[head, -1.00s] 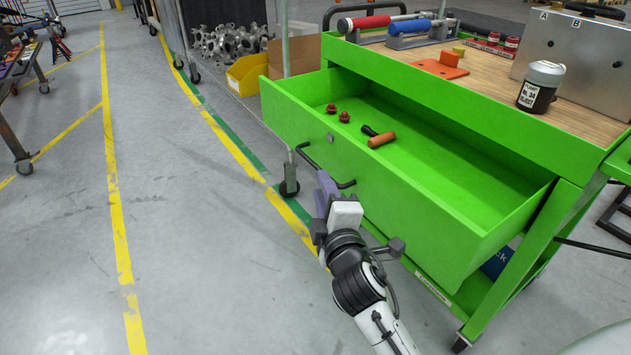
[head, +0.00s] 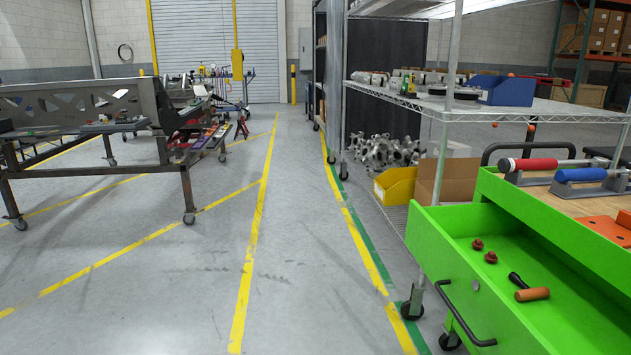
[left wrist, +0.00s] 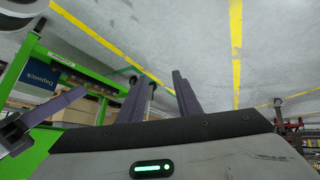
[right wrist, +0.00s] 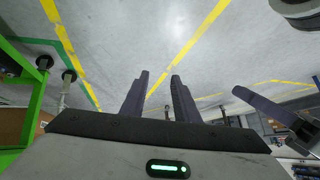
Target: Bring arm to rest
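Neither of my grippers shows in the head view. In the left wrist view my left gripper (left wrist: 160,76) points out over the grey floor, its two dark fingers apart with nothing between them. In the right wrist view my right gripper (right wrist: 159,75) also has its fingers apart and empty over the floor. A finger of the other gripper shows at the left edge of the left wrist view and at the right of the right wrist view. The green cart's drawer (head: 452,273) stands open at the lower right of the head view.
A wire shelf (head: 520,108) and yellow bin (head: 396,186) stand behind the cart. A wheeled metal frame table (head: 85,150) is at left. The floor aisle between is clear.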

